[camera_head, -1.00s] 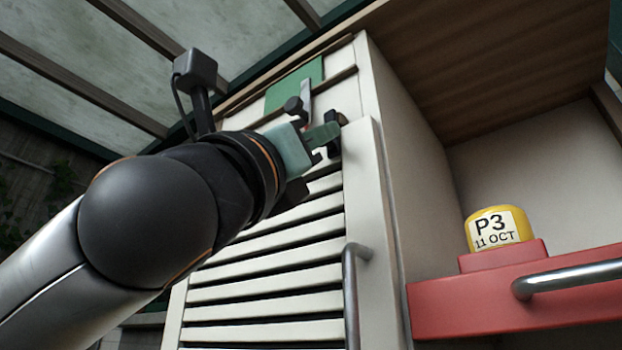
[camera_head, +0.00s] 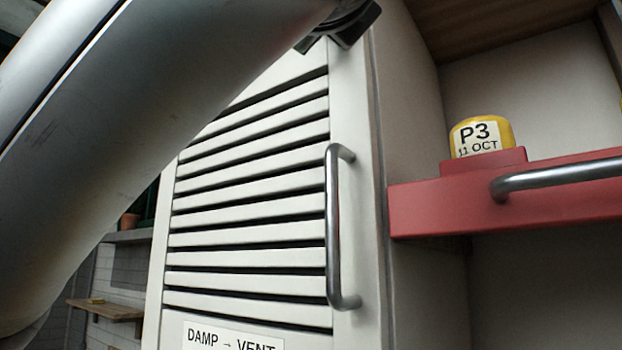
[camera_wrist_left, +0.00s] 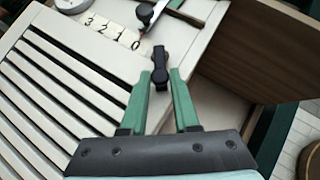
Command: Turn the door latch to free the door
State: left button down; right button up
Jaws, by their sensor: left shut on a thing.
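The white slatted door (camera_head: 250,225) fills the middle of the head view, and its slats also show in the wrist view (camera_wrist_left: 60,85). The black door latch (camera_wrist_left: 159,60) is at the door's edge in the wrist view, its long part pointing roughly up and down the picture. My left gripper (camera_wrist_left: 163,78) has its green fingers on either side of the latch's lower part, shut on it. My right gripper is in neither view.
A vertical metal handle (camera_head: 333,230) stands out from the door. A red drawer front (camera_head: 440,208) with a metal bar (camera_head: 560,178) is at right, below a yellow P3 weight (camera_head: 500,128). A number strip (camera_wrist_left: 112,30) and a black-knobbed lever (camera_wrist_left: 146,14) lie beyond the latch.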

pick_arm(q)
jog(key=shift+r, duration=0.1)
dwell(0.3)
jog(key=c, duration=0.7)
grip_release()
jog(key=b+v, duration=0.6)
jog(key=v, duration=0.6)
jog(key=shift+s+f, duration=0.25)
jog(key=shift+s, duration=0.05)
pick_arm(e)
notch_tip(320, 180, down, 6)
pick_arm(q)
jog(key=shift+d, duration=0.1)
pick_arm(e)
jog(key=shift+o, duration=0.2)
